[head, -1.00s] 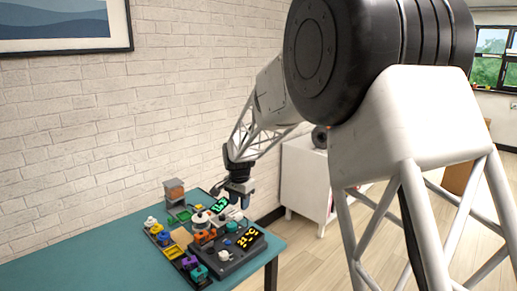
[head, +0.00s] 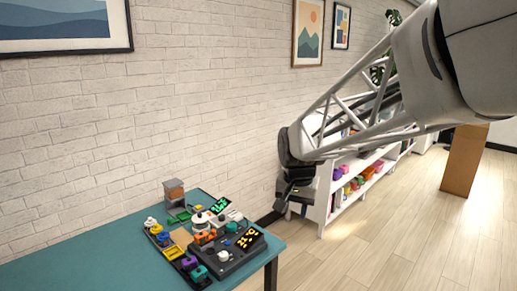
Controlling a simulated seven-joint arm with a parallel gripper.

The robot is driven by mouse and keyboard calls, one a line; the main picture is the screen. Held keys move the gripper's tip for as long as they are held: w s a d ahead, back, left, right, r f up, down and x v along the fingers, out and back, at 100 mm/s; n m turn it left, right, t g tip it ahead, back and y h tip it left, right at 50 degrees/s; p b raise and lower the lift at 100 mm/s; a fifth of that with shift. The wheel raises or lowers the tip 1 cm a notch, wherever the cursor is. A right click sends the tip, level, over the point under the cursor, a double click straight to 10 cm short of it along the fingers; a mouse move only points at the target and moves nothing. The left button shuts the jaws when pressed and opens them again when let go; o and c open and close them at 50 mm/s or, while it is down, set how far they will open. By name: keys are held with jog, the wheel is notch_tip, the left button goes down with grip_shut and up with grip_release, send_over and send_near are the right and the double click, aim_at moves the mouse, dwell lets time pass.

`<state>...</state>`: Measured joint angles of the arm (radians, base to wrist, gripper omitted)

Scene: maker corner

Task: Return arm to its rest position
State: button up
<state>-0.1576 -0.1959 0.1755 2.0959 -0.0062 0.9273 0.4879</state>
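My gripper (head: 294,205) hangs pointing down at the end of my arm, just past the right end of the teal table (head: 85,260). It is clear of the table and of everything on it. Its fingers are small and dark here, so I cannot tell whether they are apart or together. I see nothing held in it. My arm reaches in from the upper right.
On the table stand a dark device with a yellow display (head: 249,238), a green display (head: 220,204), a tray of coloured parts (head: 178,255) and a grey-and-brown box (head: 174,190). A white shelf (head: 323,195) stands behind my gripper. The table's left part is bare.

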jog(key=s+d+f+n, duration=0.1)
jog(key=s+d, duration=0.3)
jog(key=s, duration=0.9)
jog(key=s+d+f+n+t, duration=0.1)
jog(key=s+d, duration=0.4)
jog(key=s, duration=0.9)
jog(key=shift+d+n, duration=0.15)
jog(key=shift+n, duration=0.65)
